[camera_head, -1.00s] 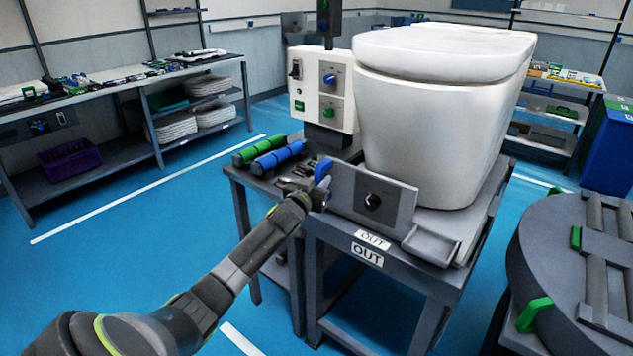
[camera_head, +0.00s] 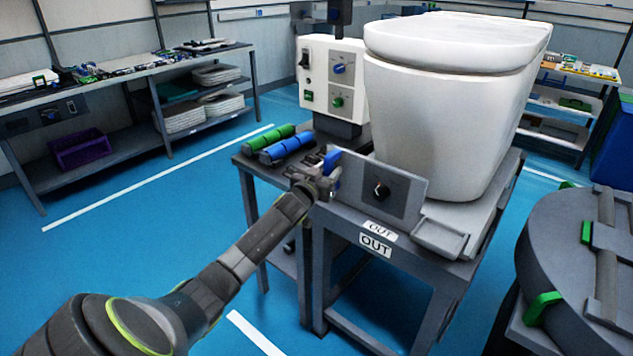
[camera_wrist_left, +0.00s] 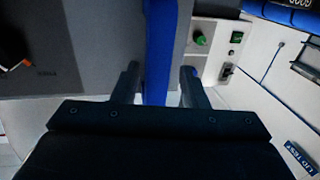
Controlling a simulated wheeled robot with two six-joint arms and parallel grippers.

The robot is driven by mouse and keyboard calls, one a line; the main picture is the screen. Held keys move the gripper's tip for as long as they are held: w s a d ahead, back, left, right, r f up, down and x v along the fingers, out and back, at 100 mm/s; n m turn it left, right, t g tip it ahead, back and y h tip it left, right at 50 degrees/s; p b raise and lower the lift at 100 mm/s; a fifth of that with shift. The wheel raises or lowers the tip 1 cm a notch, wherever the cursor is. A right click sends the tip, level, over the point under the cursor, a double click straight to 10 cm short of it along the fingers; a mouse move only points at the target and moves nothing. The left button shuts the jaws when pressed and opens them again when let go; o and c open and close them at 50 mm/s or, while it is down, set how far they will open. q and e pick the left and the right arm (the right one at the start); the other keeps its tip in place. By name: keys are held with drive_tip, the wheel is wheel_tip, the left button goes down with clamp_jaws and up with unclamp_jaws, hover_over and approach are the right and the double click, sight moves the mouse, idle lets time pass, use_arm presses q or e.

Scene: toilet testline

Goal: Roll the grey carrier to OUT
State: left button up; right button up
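The grey carrier (camera_head: 492,215) lies on a dark grey table with OUT labels (camera_head: 377,246) on its near edge. A large white toilet (camera_head: 440,130) stands on the carrier. A grey upright panel (camera_head: 408,198) with a black knob stands at its near left side. A blue handle (camera_head: 333,163) is at the panel's left edge. My left gripper (camera_head: 325,180) is at this handle. In the left wrist view, a blue bar (camera_wrist_left: 160,50) runs between the two fingers (camera_wrist_left: 160,80), which stand apart with a narrow gap showing. My right gripper is not in view.
A control box (camera_head: 330,85) and green and blue rollers (camera_head: 287,147) are on the table's left part. A round grey table (camera_head: 560,250) with green clips stands at the right. Shelves (camera_head: 130,110) line the left wall. Blue floor between is open.

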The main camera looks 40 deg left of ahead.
use_arm(q)
drive_tip(key=s+d+b, duration=0.2)
drive_tip(key=s, duration=1.5)
drive_tip(key=shift+d, duration=0.35)
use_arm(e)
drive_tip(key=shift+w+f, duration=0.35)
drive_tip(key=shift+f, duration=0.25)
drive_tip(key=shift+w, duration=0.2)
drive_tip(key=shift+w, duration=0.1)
